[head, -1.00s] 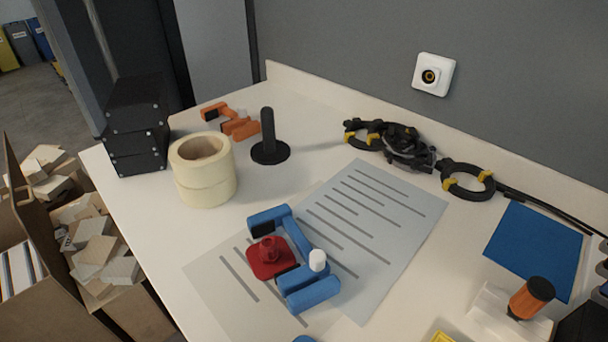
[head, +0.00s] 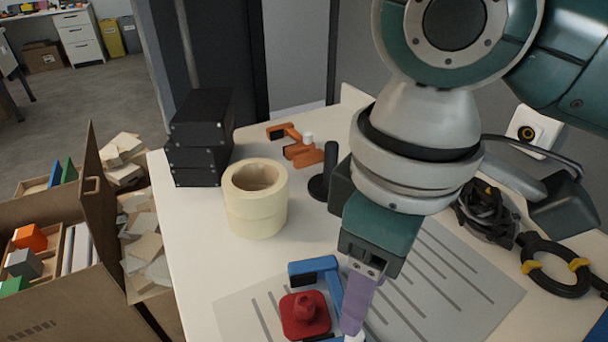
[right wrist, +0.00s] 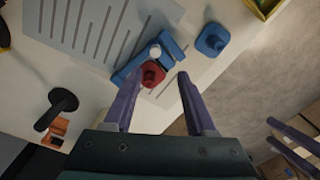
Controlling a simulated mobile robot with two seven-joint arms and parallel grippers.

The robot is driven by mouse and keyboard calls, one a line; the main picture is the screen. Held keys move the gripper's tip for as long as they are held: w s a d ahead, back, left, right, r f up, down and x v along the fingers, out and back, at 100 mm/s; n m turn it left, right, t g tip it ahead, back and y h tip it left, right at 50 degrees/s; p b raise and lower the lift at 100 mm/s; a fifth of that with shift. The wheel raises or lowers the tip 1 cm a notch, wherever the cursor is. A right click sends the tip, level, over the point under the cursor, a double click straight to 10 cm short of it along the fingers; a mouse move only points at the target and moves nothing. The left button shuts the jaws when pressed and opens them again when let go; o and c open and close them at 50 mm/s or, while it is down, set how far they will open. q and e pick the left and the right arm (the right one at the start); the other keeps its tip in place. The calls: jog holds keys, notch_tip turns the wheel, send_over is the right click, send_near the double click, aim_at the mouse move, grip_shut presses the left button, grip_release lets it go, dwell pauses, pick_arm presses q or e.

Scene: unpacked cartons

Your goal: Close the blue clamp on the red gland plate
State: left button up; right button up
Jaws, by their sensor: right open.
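The blue clamp (head: 312,268) lies on the striped sheet, partly hidden by my right gripper in the head view. Its white knob (right wrist: 155,52) shows in the right wrist view. The red gland plate (head: 305,316), with a raised red knob, lies between the clamp's two arms; whether both pads touch it I cannot tell. It also shows in the right wrist view (right wrist: 150,74). My right gripper (right wrist: 160,74) is open and empty, its purple fingers pointing at the clamp and plate from above. My left gripper (right wrist: 270,132) shows at the right wrist view's lower right, fingers apart.
A cream tape stack (head: 256,205), a black post (head: 322,182), an orange clamp (head: 298,145) and black boxes (head: 202,140) stand behind. A blue knobbed piece (right wrist: 212,40) lies near the table edge. Cables (head: 555,268) lie at right. Open cartons (head: 60,285) stand left, off the table.

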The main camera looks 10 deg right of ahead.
jog(key=f+b, duration=0.1)
jog(key=f, duration=0.2)
jog(key=f+b, duration=0.1)
jog(key=f, duration=0.2)
jog(key=f+b, duration=0.1)
jog(key=f, duration=0.2)
jog(key=shift+w+d+f, duration=0.2)
jog(key=shift+w+f, duration=0.1)
jog(key=shift+f, duration=0.05)
jog(key=shift+c, duration=0.3)
grip_shut()
jog(key=shift+w, duration=0.1)
dwell(0.7)
